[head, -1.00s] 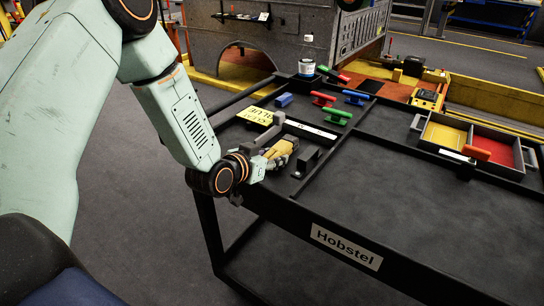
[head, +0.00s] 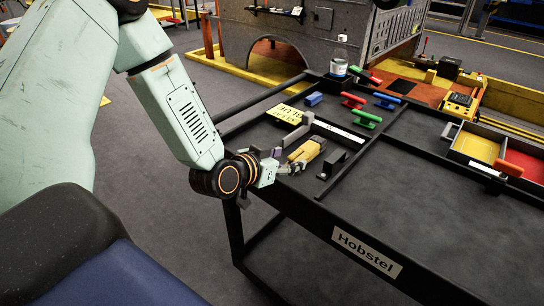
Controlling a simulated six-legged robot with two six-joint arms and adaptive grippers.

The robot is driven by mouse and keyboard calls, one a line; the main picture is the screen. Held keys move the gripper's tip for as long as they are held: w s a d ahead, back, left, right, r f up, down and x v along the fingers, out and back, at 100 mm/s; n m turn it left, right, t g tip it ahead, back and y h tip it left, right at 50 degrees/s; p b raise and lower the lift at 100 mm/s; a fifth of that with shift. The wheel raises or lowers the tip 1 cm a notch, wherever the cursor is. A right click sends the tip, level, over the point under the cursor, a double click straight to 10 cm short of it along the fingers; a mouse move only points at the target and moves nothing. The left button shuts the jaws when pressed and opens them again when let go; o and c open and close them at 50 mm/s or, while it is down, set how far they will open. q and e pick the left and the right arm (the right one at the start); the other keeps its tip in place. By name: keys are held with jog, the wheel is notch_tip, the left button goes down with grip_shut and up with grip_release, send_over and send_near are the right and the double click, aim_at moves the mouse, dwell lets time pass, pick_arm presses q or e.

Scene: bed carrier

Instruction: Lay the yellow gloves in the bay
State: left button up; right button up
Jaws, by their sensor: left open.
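The yellow gloves (head: 309,149) lie on the dark cart top near its left edge, between a grey bar-shaped block (head: 298,130) and a small black bracket (head: 331,165). This walled spot looks like the bay, though no label names it. My left gripper (head: 283,163) is open at the near left end of the gloves, over the cart's edge. It holds nothing. A narrow gap seems to lie between its fingers and the gloves, but I cannot tell whether a fingertip still touches. My right gripper is not in view.
The cart (head: 400,215) has a raised rim and a wide bare area at front right. A yellow card (head: 285,113), a blue block (head: 314,99), red, green and blue clamp-like tools and a bottle (head: 339,57) stand farther back. A tray (head: 482,147) with yellow and red sections is at right.

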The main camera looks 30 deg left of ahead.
pick_arm(q)
jog(key=p+v, duration=0.2)
jog(key=v, duration=0.2)
jog(key=shift+r, duration=0.1)
jog(key=shift+p+v, duration=0.45)
jog(key=shift+v, duration=0.45)
dwell(0.5)
